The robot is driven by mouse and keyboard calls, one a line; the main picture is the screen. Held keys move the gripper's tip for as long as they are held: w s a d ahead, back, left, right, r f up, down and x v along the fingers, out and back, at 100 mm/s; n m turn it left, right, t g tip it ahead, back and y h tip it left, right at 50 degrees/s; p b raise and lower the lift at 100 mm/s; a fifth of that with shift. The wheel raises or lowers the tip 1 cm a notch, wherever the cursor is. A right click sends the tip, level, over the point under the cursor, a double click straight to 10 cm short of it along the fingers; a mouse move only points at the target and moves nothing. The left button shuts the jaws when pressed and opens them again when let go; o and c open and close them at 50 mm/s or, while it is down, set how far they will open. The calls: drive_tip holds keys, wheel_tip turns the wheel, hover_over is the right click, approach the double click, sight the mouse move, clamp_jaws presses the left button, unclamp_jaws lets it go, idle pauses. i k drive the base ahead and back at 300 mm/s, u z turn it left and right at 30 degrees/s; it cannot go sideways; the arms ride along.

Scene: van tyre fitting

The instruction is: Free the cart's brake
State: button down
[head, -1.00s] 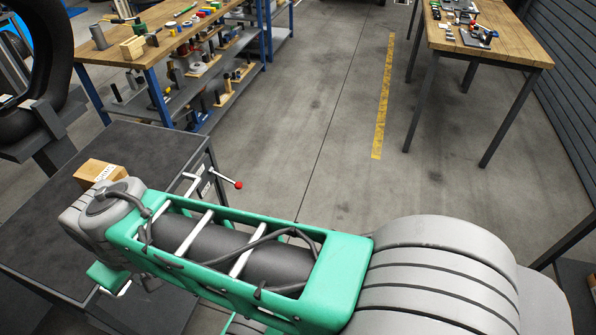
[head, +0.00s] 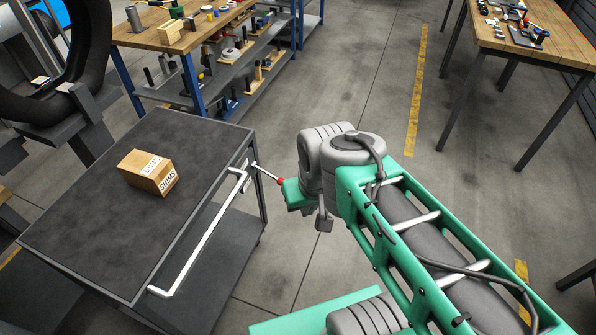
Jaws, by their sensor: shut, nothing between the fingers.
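The cart (head: 75,213) has a dark top and a white handle bar (head: 205,235) along its right side. A thin brake lever (head: 267,173) with a red knob (head: 280,181) sticks out from the cart's far right corner, pointing right and slightly down. My gripper (head: 324,222) is a small grey shape below my wrist, right of and below the knob. It is shut and looks empty. My green wrist part overlaps the knob's right edge in the picture; I cannot tell whether they touch.
A cardboard box (head: 140,172) sits on the cart top. A workbench (head: 200,38) with tools and shelves stands behind the cart. Another wooden table (head: 500,42) stands at the back right. The floor between them is clear. A tyre (head: 65,85) on a stand is at the left.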

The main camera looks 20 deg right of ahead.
sight(253, 165)
drive_tip(key=u, duration=3.1)
drive_tip(key=k, duration=0.35)
drive_tip(key=z, duration=1.05)
